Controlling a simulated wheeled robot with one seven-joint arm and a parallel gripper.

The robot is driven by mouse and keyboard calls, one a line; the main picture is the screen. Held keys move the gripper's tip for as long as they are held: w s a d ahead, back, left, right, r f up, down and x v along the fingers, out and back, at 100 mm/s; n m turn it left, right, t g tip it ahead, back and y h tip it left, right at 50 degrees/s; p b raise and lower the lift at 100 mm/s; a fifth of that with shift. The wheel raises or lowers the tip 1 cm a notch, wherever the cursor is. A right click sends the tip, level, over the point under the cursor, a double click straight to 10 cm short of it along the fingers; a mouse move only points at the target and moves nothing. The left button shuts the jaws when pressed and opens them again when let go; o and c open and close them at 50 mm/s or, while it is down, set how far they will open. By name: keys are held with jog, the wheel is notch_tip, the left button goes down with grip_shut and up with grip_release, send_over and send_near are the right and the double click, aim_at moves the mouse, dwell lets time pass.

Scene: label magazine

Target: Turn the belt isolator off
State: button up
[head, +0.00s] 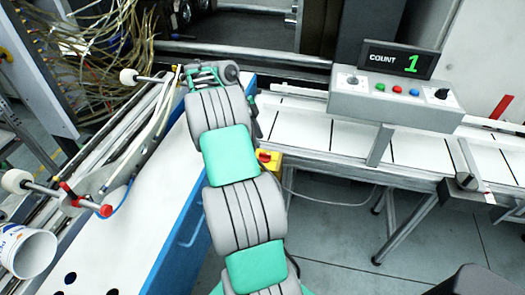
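The belt isolator appears as a small yellow box with a red knob (266,157), just right of my arm in the middle of the picture. My arm covers its left side, and the knob is too small to read its setting clearly. My arm reaches away from me, and my gripper (208,74) is at its far end, beyond and to the left of the isolator. The gripper is small and partly hidden by my arm's links, so its fingers cannot be made out. It is apart from the isolator.
A grey control box (395,103) with buttons and a display reading "COUNT 1" (397,61) stands over the white belt (345,140). Loose cables hang at upper left.

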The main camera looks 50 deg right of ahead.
aim_at(265, 154)
jog(key=b+x, duration=0.1)
jog(key=x, duration=0.5)
jog(key=shift+f, duration=0.3)
jog(key=shift+c, duration=0.3)
grip_shut()
